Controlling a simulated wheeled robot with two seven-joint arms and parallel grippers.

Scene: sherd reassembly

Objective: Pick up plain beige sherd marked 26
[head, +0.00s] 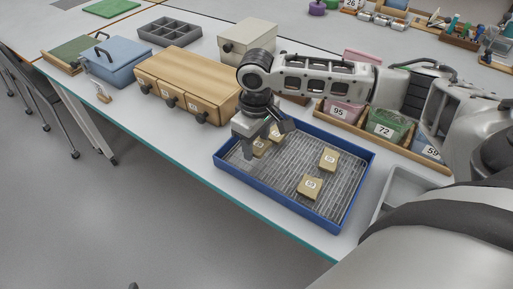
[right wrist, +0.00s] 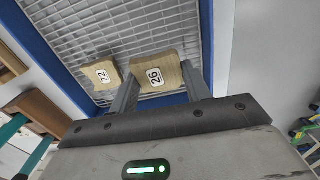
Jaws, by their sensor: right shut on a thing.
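The plain beige sherd marked 26 (right wrist: 168,64) sits between the two fingers of my right gripper (right wrist: 160,84) in the right wrist view, its label facing the camera. The fingers are shut on its sides. In the head view my right gripper (head: 265,136) points down over the left part of the blue tray (head: 283,201), with beige sherds close around its fingers. I cannot tell whether sherd 26 is clear of the tray's grid floor. A beige sherd marked 72 (right wrist: 103,73) lies just left of it in the wrist view. My left gripper is not in view.
Two more beige sherds (head: 329,160) (head: 310,187) lie apart in the tray's right half. A wooden drawer unit (head: 186,83) stands left of the tray. Bins marked 95 (head: 341,110) and 72 (head: 387,126) stand behind it. A grey bin (head: 403,187) is at right.

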